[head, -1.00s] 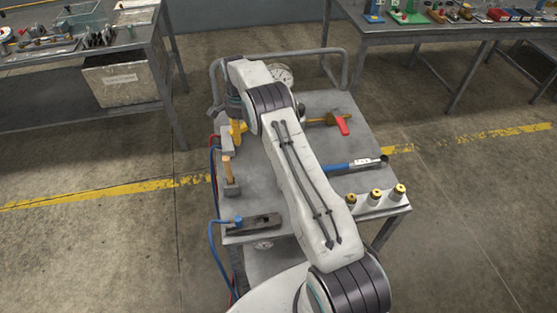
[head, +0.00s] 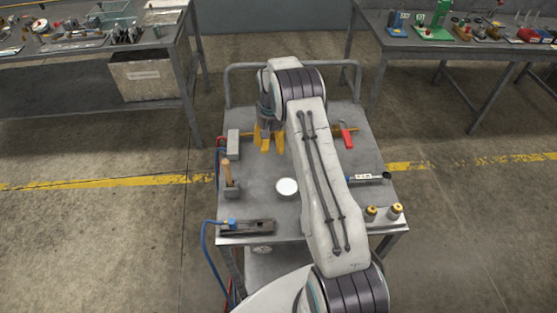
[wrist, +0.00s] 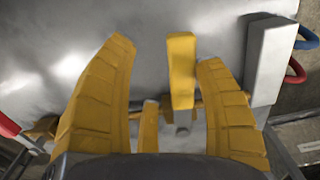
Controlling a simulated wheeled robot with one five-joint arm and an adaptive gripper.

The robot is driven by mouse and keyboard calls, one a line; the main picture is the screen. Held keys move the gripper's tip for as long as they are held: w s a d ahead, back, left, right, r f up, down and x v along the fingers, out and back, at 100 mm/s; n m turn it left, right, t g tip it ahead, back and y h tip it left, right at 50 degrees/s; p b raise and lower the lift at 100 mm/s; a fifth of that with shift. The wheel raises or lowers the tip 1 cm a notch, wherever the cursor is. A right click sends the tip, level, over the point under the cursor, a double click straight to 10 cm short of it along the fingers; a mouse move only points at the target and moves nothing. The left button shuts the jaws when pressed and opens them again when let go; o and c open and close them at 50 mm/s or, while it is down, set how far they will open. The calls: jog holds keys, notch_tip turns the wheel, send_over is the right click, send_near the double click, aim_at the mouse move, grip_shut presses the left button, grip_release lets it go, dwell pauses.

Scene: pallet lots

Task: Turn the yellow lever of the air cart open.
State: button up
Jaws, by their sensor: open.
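The yellow lever (wrist: 181,70) stands between my gripper's fingers in the wrist view, closer to the right finger, with a gap on each side. It sits on a small grey stem over a brass pipe (wrist: 196,108) and lies across the pipe's line. My gripper (wrist: 170,85) has yellow ribbed fingers, open and empty, reaching to either side of the lever. In the head view my gripper (head: 268,145) is over the back left of the air cart (head: 316,199); lever and fingers are hard to tell apart there. A red handle (head: 347,135) sits at the pipe's right.
A grey block (head: 233,145) with red and blue hoses stands left of the gripper. A wooden-handled tool (head: 227,173), white disc (head: 287,188), blue-handled tool (head: 367,177) and gold-capped cylinders (head: 395,211) are on the cart. A tubular rail (head: 290,66) borders its back.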

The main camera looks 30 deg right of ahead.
notch_tip(320, 180, up, 7)
jog(key=b, duration=0.1)
jog(key=s+a+r+n+b, duration=0.1)
jog(key=s+a+r, duration=0.1)
jog(key=s, duration=0.7)
jog(key=s+a+r+n+g, duration=0.1)
jog(key=s+a+r, duration=0.2)
jog(key=s, duration=0.6)
jog(key=shift+s+a+r+b, duration=0.3)
jog(key=shift+a+b, duration=0.05)
jog(key=shift+a, duration=0.65)
